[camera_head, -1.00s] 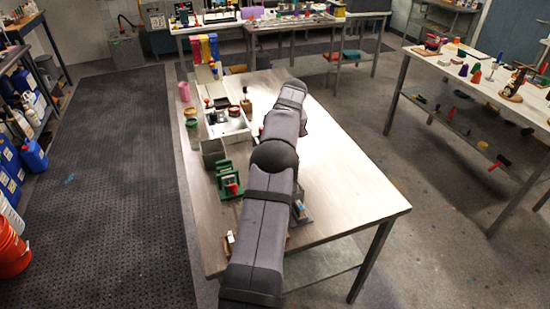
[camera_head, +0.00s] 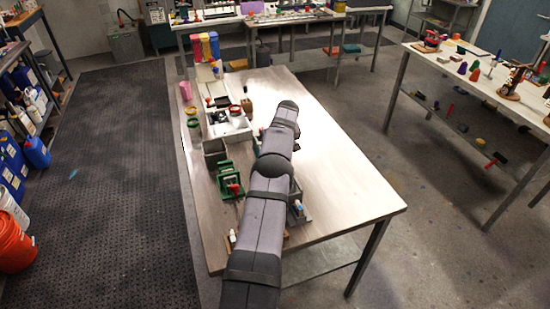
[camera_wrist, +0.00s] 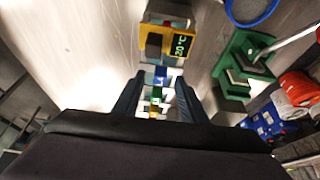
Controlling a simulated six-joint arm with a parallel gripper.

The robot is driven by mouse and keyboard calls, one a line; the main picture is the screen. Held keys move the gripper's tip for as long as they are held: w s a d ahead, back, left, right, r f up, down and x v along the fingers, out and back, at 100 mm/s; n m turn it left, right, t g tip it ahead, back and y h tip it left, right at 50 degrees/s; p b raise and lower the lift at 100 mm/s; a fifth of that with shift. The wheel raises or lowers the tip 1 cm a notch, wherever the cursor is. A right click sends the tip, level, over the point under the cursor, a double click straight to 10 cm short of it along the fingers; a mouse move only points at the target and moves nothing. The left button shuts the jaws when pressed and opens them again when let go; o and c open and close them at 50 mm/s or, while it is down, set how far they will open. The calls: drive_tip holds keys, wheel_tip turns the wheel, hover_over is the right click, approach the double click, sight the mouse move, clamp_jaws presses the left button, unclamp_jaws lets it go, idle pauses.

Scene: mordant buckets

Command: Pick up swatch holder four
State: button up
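I cannot tell for sure which thing is swatch holder four. In the wrist view, small blocks or swatches in blue and white (camera_wrist: 161,74), with green and yellow ones below, show between the fingers of my gripper (camera_wrist: 160,80). The fingers are apart and I see nothing clamped; the gap to the blocks is unclear. In the head view, a green stand with a red part (camera_head: 230,182) and a grey stand with a blue and white top (camera_head: 298,210) are on the table. My arm hides part of the grey stand and most of my gripper.
The wrist view shows a yellow-framed device with a green display (camera_wrist: 180,45), a green stand (camera_wrist: 243,60) and a blue-rimmed round vessel (camera_wrist: 252,10). In the head view, a white tray (camera_head: 235,132) and a grey bin (camera_head: 214,152) stand at the table's left. The table's right side is clear.

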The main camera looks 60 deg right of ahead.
drive_tip(key=shift+f, duration=0.15)
drive_tip(key=shift+c, duration=0.3)
clamp_jaws()
drive_tip(key=shift+w+d+r+b, duration=0.1)
drive_tip(key=shift+r+b, duration=0.4)
drive_tip(key=shift+r, duration=0.15)
wheel_tip(320, 180, up, 9)
drive_tip(key=p, duration=0.3)
